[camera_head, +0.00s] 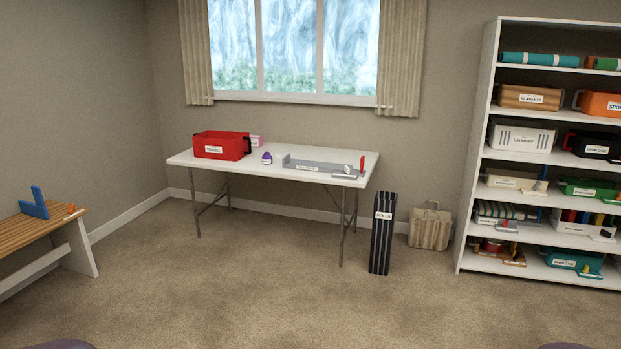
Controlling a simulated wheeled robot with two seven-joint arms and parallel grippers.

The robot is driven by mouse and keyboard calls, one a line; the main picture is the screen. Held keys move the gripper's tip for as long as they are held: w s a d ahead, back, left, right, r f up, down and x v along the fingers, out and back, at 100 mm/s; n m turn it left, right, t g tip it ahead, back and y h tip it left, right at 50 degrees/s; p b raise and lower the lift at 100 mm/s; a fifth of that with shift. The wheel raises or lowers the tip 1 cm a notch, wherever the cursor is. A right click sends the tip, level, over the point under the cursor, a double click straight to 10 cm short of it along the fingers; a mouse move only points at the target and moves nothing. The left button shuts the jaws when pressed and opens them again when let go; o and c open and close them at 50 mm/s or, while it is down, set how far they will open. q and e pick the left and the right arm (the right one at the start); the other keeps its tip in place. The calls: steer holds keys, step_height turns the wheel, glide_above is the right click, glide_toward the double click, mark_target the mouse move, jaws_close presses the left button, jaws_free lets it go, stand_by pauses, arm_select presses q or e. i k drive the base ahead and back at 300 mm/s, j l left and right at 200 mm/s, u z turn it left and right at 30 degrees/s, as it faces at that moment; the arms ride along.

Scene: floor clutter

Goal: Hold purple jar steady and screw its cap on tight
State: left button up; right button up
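The purple jar (267,157) stands small and far off on the white folding table (208,164) under the window. It is just right of the red bin and has a pale label. At this size I cannot tell whether a cap sits on it or how tight it is. A small pink labelled item (257,141) lies behind it near the wall; I cannot tell what it is. Neither of my grippers is in view. Only dark rounded parts, probably of my own arms, show at the bottom edge.
On the table are a red bin (221,145) and a grey tray (318,166). A black striped bin (382,240) and a beige case (431,228) stand right of it. A loaded shelf (485,140) stands right, a bench (38,236) left. The carpet between is clear.

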mark_target(267, 159)
steer(key=i+l, duration=0.1)
steer(key=i, duration=3.25)
steer(key=i+u, duration=0.2)
steer(key=i, duration=0.35)
steer(key=i+l+u, duration=0.2)
steer(key=i, duration=0.35)
steer(key=z, duration=0.4)
steer(key=i+j+z, duration=0.1)
steer(key=z, duration=0.3)
steer(key=j+z, duration=0.2)
steer(key=z, duration=0.2)
steer(key=i+j+z, duration=0.25)
steer(key=j, duration=0.3)
steer(key=i+j+z, duration=0.15)
steer(key=j+z, duration=0.15)
steer(key=j, duration=0.25)
steer(key=i+j+z, duration=0.1)
steer(key=j+z, duration=0.15)
steer(key=j, duration=0.35)
steer(key=j+z, duration=0.3)
steer(key=j, duration=1.85)
steer(key=i, duration=0.1)
